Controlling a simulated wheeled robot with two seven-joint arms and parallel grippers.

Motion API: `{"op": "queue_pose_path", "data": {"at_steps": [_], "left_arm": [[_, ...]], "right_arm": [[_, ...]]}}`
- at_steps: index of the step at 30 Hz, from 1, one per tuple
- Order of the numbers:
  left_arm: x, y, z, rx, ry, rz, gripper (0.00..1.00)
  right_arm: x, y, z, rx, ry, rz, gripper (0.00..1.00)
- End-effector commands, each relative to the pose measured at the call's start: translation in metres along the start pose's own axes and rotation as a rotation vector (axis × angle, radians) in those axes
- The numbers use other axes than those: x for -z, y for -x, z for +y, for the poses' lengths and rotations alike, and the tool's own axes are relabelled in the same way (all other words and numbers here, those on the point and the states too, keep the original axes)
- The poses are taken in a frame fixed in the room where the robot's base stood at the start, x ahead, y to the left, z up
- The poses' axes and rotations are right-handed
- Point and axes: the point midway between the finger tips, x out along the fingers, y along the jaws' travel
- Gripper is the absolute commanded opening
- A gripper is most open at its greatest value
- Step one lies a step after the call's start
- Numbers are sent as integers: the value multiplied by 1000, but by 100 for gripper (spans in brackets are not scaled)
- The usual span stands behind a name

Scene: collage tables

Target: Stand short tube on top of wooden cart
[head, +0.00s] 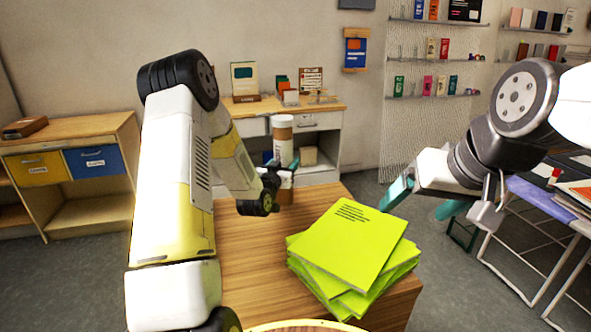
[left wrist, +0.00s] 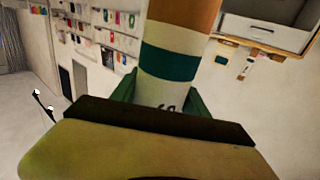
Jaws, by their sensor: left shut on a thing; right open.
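In the left wrist view the tube (left wrist: 172,60) shows an orange-brown end, a white body and a teal band, between the green fingers. The wooden cart (head: 245,262) appears to be the wood-topped piece in front of me. The tube is over or near its far edge; whether its lower end touches the top I cannot tell. My right gripper (head: 426,203) is open and empty, right of the cart.
A stack of lime-green books (head: 350,245) covers the cart's right part. A round woven rim (head: 300,326) shows at the bottom edge. A wooden desk (head: 318,112) stands behind, a cabinet (head: 95,135) at left, and a purple-edged table (head: 545,198) at right.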

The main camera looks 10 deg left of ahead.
Motion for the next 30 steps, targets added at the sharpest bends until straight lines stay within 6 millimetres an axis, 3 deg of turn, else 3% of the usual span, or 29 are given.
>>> {"op": "queue_pose_path", "data": {"at_steps": [3, 7, 14, 19, 26, 27, 30], "left_arm": [[-2, -28, -7, 0, -1, 4, 0], [-3, -45, -11, -1, -1, 2, 0], [-6, -60, -14, -1, 0, 1, 0], [-36, -59, -14, -1, 0, -3, 0], [-39, -59, -14, -1, -1, 2, 0], [-40, -58, -14, -1, -1, 0, 57], [-40, -58, -14, -1, -1, 0, 74]], "right_arm": [[0, 0, 0, 0, 0, 0, 83], [0, 0, 0, 0, 0, 0, 83], [0, 0, 0, 0, 0, 0, 83], [0, 0, 0, 0, 0, 0, 83], [0, 0, 0, 0, 0, 0, 83], [0, 0, 0, 0, 0, 0, 83], [0, 0, 0, 0, 0, 0, 83]]}}
